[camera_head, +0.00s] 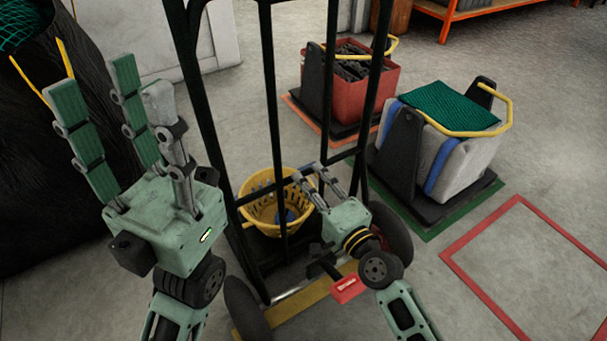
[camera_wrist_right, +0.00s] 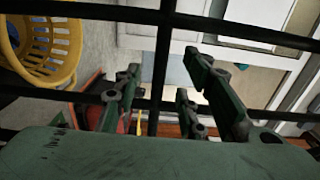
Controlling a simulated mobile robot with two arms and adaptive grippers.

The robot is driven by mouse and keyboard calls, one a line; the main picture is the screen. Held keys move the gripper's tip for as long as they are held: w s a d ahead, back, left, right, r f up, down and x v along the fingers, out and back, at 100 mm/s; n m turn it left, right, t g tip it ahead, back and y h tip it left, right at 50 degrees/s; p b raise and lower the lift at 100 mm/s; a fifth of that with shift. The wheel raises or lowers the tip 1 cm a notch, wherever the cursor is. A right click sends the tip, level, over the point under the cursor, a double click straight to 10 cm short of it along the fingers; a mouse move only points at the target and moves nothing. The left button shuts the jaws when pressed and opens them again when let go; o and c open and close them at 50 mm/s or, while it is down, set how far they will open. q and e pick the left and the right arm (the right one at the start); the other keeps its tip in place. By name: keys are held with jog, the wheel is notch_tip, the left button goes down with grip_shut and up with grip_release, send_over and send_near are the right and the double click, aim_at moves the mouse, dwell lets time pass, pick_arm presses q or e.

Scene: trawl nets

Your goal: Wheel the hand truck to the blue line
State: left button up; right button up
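The hand truck (camera_head: 376,70) is a tall black tube frame with dark wheels, standing upright in front of me. A yellow basket (camera_head: 262,212) sits low in it, with blue items inside. My left gripper (camera_head: 112,95) is open and empty, raised left of the frame's left upright. My right gripper (camera_head: 320,178) is low at the truck's lower right part. In the right wrist view its fingers (camera_wrist_right: 165,100) are spread, with a black bar (camera_wrist_right: 162,60) showing between and beyond them; contact cannot be told. No blue line on the floor shows in either view.
A red crate (camera_head: 377,85) and a white, blue-strapped load (camera_head: 460,165) with green net stand on black carriers to the right. A red outlined square (camera_head: 535,205) on the floor is empty. Orange shelving (camera_head: 470,12) is at the back.

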jog(key=x, duration=0.5)
jog(key=shift+c, duration=0.3)
grip_shut()
jog(key=shift+f, duration=0.1)
dwell(0.4)
